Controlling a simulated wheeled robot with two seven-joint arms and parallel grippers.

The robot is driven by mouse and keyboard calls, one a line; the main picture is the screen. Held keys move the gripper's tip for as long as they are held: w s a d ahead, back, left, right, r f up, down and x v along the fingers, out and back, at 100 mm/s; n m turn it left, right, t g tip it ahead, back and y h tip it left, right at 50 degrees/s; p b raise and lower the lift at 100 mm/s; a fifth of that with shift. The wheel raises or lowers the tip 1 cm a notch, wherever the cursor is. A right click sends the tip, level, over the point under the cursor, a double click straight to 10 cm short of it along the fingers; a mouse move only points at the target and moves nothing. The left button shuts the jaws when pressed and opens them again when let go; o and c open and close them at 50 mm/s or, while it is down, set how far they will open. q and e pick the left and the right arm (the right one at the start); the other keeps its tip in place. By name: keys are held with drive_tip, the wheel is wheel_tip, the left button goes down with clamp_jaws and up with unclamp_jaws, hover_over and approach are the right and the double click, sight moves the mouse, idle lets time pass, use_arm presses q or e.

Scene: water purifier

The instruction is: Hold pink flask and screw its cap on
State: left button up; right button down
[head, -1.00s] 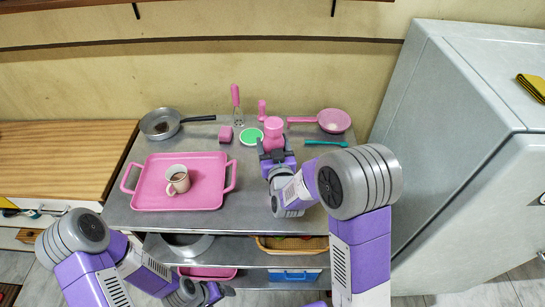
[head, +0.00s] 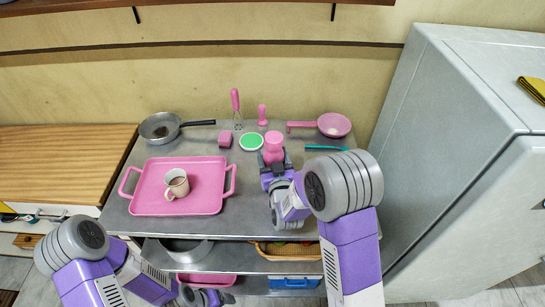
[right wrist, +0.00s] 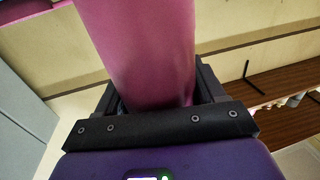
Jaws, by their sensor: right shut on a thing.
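The pink flask (head: 273,146) is held upright at the right part of the steel table, behind my right gripper (head: 275,162). My right gripper is shut around the flask's body, and the pink wall (right wrist: 140,50) fills the middle of the right wrist view between the dark fingers. The flask's top is cut off there. A small pink block-like piece (head: 225,139) lies to the left of the flask; I cannot tell if it is the cap. My left gripper (head: 216,298) is low at the bottom edge, below the tabletop and far from the flask; its fingers are unclear.
A pink tray (head: 145,200) with a mug (head: 176,183) takes the left of the table. A green-topped disc (head: 251,141), whisk (head: 237,112), pan (head: 159,127), pink strainer (head: 334,125) and teal utensil (head: 328,148) line the back. A grey cabinet (head: 440,160) stands right.

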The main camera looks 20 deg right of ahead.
drive_tip(key=shift+c, duration=0.6)
unclamp_jaws()
drive_tip(key=shift+f, duration=0.1)
drive_tip(key=shift+s+r, duration=0.2)
drive_tip(key=shift+s, duration=0.05)
drive_tip(key=s+a+p, duration=0.1)
drive_tip(key=s+p, duration=1)
drive_tip(key=p, duration=0.1)
drive_tip(key=shift+s, duration=0.25)
drive_tip(key=shift+f, duration=0.1)
